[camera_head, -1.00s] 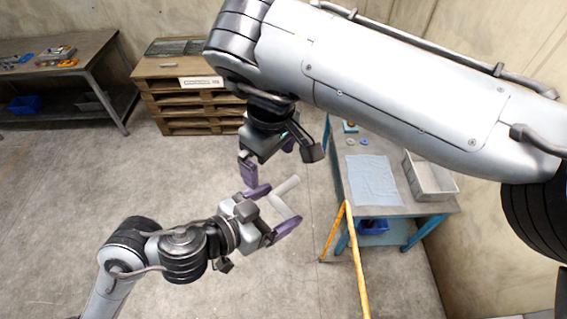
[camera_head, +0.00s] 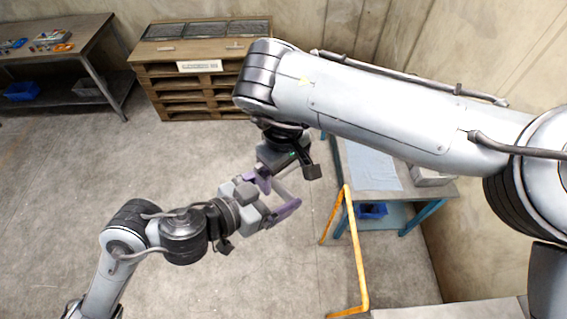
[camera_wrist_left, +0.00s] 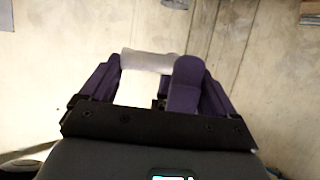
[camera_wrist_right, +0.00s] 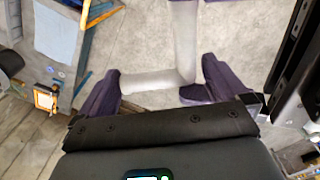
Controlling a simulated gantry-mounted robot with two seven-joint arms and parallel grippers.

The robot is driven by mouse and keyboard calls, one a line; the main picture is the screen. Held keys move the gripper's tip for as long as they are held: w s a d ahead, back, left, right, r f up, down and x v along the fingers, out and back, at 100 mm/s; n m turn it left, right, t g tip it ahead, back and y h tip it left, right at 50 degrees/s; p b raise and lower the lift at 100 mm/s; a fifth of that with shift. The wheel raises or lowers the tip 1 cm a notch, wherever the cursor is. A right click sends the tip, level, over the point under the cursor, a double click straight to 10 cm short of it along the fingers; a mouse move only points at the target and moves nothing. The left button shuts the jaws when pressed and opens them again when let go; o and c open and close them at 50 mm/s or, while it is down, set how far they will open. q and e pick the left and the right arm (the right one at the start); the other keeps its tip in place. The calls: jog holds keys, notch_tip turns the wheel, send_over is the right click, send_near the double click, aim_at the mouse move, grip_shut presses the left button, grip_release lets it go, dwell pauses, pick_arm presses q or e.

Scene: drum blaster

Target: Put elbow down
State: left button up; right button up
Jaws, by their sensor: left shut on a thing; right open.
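The elbow is a pale grey-white bent pipe (camera_head: 288,190), held in the air by my left gripper (camera_head: 276,196). In the left wrist view the elbow (camera_wrist_left: 148,62) lies between the purple fingers. My right gripper (camera_head: 264,174) is close to it from above and behind, partly hidden by its own arm. In the right wrist view one leg of the elbow (camera_wrist_right: 150,83) spans the space between the open fingers of my right gripper (camera_wrist_right: 155,92), and the other leg runs upward. I cannot tell if the right fingers touch it.
A blue-legged table (camera_head: 385,178) with a blue cloth (camera_head: 368,165) and a grey bin (camera_head: 432,178) stands at right behind an orange rail (camera_head: 356,250). A wooden pallet stack (camera_head: 200,85) and a workbench (camera_head: 75,50) stand behind. The floor between is clear.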

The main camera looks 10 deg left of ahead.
jog(key=c, duration=0.6)
pick_arm(q)
jog(key=o, duration=0.8)
pick_arm(e)
jog(key=shift+c, duration=0.9)
pick_arm(q)
jog(key=shift+f, duration=0.1)
